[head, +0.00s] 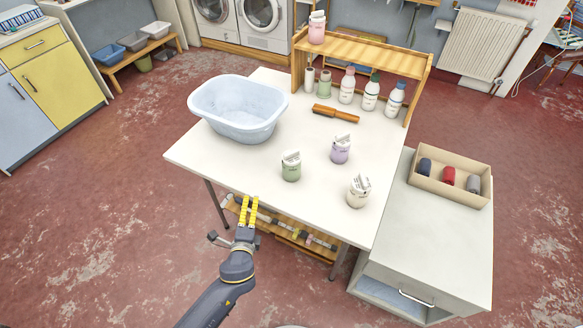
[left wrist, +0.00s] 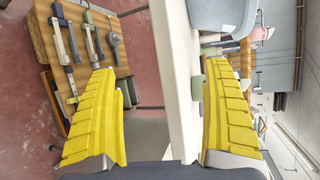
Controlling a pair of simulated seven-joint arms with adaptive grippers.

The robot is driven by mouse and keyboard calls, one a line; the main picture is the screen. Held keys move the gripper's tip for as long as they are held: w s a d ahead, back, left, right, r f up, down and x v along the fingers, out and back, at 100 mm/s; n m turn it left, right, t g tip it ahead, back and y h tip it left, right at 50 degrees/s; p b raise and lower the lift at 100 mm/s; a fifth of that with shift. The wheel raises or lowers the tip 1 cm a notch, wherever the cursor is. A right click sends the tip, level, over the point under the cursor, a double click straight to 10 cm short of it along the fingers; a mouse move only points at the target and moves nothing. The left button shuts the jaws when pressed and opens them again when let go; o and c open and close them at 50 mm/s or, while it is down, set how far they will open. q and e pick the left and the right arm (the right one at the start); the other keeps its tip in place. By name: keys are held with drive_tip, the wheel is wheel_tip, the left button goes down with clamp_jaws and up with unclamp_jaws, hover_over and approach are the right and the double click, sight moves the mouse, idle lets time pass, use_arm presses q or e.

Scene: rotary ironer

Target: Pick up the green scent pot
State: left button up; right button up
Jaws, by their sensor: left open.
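The green scent pot (head: 291,172) stands upright on the white table (head: 225,165), near its front edge, with a white tag on top. In the left wrist view a green pot (left wrist: 197,88) shows partly behind the right-hand finger, beyond the table edge. My left gripper (head: 248,201) has yellow fingers and is open and empty. It is at the table's front edge, to the left of and nearer than the green pot, apart from it. My right gripper is in neither view.
A purple pot (head: 340,152) and a cream pot (head: 357,194) stand right of the green one. A pale blue basin (head: 240,118) is behind left. A brush (head: 336,114), bottles and a wooden shelf (head: 365,48) are at the back. Tools lie on a lower shelf (left wrist: 98,45).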

sight(291, 170)
use_arm(q)
drive_tip(key=w+d+r+m, duration=0.1)
drive_tip(key=r+m, duration=0.1)
drive_tip(key=w+d+r+m, duration=0.1)
drive_tip(key=d+r+m, duration=0.1)
drive_tip(key=m, duration=0.1)
drive_tip(key=w+d+r+m, duration=0.1)
drive_tip(key=d+m, duration=0.1)
drive_tip(key=m, duration=0.1)
drive_tip(key=shift+w+d+r+g+h, duration=0.1)
drive_tip(key=shift+d+r+g+h, duration=0.1)
drive_tip(key=shift+r+g+h, duration=0.15)
drive_tip(key=d+r+m, duration=0.1)
drive_tip(key=m, duration=0.1)
drive_tip(key=d+r+m+h, duration=0.1)
drive_tip(key=d+m, duration=0.1)
drive_tip(key=m, duration=0.1)
drive_tip(key=d+r+m, duration=0.2)
drive_tip(key=shift+w+m+g+h, duration=0.25)
drive_tip(key=shift+w+m+g, duration=0.05)
drive_tip(key=shift+w+g, duration=0.1)
drive_tip(key=w+d, duration=0.1)
drive_tip(key=w, duration=0.1)
drive_tip(key=w+d+f+m, duration=0.1)
drive_tip(key=w, duration=0.1)
drive_tip(key=w+d+m, duration=0.1)
drive_tip(key=w, duration=0.1)
drive_tip(key=shift+f, duration=0.15)
drive_tip(key=shift+x, duration=2.7)
